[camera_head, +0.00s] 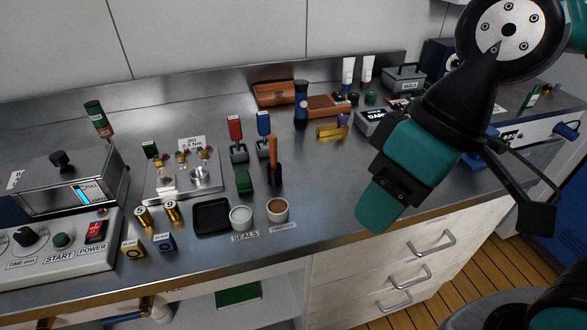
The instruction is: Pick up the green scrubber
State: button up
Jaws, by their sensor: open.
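A small dark green block (244,182), which I take to be the green scrubber, sits on the steel counter left of the middle. It is upright and clear of other things on its near side. My gripper (379,207) hangs at the right over the front of the counter, well to the right of the block and apart from it. It is open and holds nothing that I can see. The gap between its fingers does not show from this angle.
A brush with an orange handle (273,152) stands right of the block. A black tray (212,217), a white cup (241,217) and a brown-filled cup (278,210) are in front. A metal fixture (160,190) is left. Bare counter lies between the cups and my gripper.

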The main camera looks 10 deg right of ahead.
aim_at(244, 185)
jog(key=z, duration=0.2)
jog(key=i, duration=0.35)
jog(key=u, duration=1.75)
jog(key=k, duration=0.55)
jog(key=z, duration=0.3)
jog(key=i, duration=0.4)
jog(key=u, duration=0.05)
